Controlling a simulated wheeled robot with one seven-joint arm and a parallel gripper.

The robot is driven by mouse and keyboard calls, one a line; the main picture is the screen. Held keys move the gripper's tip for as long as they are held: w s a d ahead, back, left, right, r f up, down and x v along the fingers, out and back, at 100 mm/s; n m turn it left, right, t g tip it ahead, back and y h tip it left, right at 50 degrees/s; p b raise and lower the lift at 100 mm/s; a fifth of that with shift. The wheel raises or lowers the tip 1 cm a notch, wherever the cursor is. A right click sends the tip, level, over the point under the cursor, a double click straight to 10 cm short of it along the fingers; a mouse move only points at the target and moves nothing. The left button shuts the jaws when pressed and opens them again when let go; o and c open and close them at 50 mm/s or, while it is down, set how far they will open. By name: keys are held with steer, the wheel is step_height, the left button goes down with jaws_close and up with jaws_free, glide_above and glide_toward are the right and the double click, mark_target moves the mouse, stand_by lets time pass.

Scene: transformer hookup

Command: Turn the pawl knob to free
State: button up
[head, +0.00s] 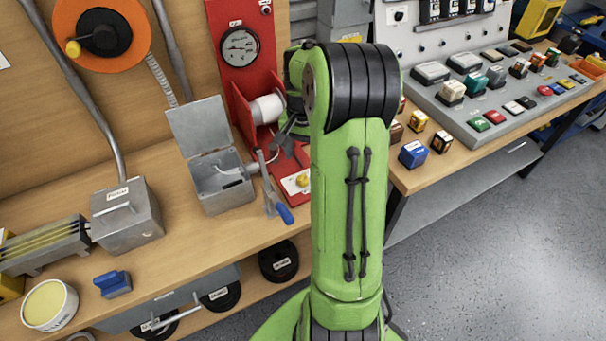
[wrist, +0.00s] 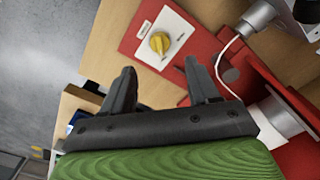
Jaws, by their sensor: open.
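The pawl knob looks to be the yellow knob (wrist: 159,43) on a white label plate (wrist: 172,29), mounted on the red base (wrist: 138,42). In the head view the yellow knob (head: 303,180) shows at the front of the red stand, just left of my arm. My gripper (wrist: 160,82) is open and empty in the wrist view. Its two dark fingers point toward the knob, which lies beyond the fingertips, roughly between them and apart from both. The print on the plate is too small to read. In the head view my gripper is mostly hidden behind my arm.
A white spool (head: 266,108) sits on the red stand (head: 238,70) with a gauge. A pale wire runs to an open grey box (head: 222,185). A blue-handled lever (head: 276,196) stands left of the knob. A sloped button panel (head: 487,98) is at right.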

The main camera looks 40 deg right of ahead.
mark_target(302, 176)
step_height(302, 176, down, 8)
steer(key=shift+a+b, duration=0.1)
steer(key=shift+b, duration=0.85)
steer(key=shift+r, duration=0.1)
steer(key=c, duration=1)
steer(key=shift+c, duration=0.2)
